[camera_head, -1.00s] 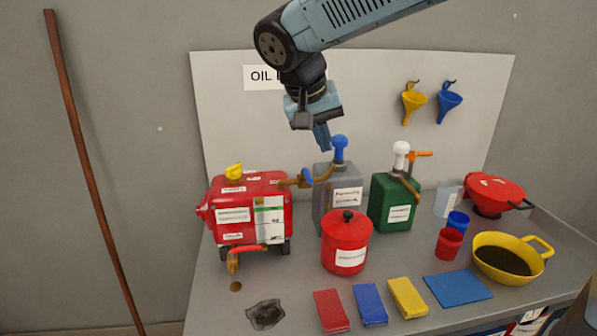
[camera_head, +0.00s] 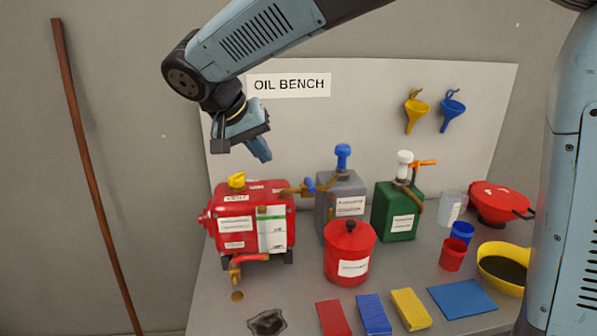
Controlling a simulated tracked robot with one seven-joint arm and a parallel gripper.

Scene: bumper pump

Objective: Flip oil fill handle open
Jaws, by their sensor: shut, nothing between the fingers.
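The red pump unit (camera_head: 252,218) stands at the left of the bench, with white labels on its front. A yellow cap-like handle (camera_head: 236,181) sits on its top left. A brass fitting with a small blue lever (camera_head: 309,185) sticks out from its upper right. A red-orange lever on a brass tap (camera_head: 248,261) is at its lower front. Which of these is the oil fill handle I cannot read from the labels. My gripper (camera_head: 262,158) is shut and empty, pointing down above the pump's upper right, apart from it and from the yellow handle.
A grey can (camera_head: 343,188) with a blue pump top and a green can (camera_head: 398,210) stand right of the pump. A red lidded pot (camera_head: 347,258) is in front. A yellow oil pan (camera_head: 501,267) is at the right, partly hidden by my arm.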

